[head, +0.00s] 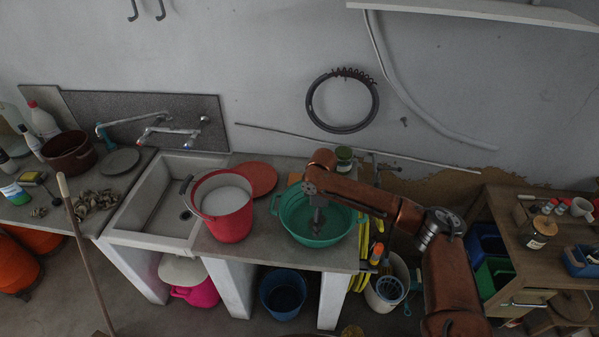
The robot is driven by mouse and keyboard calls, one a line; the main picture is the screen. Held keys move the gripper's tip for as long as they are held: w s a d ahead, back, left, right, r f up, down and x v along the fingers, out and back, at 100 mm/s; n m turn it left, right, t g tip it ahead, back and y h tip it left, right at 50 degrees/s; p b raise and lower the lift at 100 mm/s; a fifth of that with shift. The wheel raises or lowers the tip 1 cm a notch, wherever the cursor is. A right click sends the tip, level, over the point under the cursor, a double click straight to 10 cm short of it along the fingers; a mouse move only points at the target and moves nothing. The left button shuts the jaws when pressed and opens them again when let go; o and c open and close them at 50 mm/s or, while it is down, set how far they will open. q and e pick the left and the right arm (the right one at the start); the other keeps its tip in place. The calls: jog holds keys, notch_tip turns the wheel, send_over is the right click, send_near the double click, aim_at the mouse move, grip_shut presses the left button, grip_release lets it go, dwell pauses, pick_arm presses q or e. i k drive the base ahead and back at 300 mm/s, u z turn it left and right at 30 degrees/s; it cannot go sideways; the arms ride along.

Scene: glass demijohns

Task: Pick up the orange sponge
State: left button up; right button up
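A small orange piece (293,179), which looks like the orange sponge, lies on the counter behind the green basin. It is partly hidden, and its full shape is too small to tell. The green basin (289,226) with two handles stands at the counter's right end. My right arm reaches in from the right, and my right gripper (318,222) points down over the inside of the basin, to the right of and nearer than the orange piece. Its fingers are small and dark, so I cannot tell whether they are open. My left gripper is out of view.
A red bucket (224,226) stands left of the basin, with a round orange-red lid (258,178) behind it. The sink (150,205) is further left. A wooden workbench (535,255) stands at right.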

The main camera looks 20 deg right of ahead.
aim_at(293, 177)
jog(key=i, duration=1.25)
jog(key=u, duration=0.1)
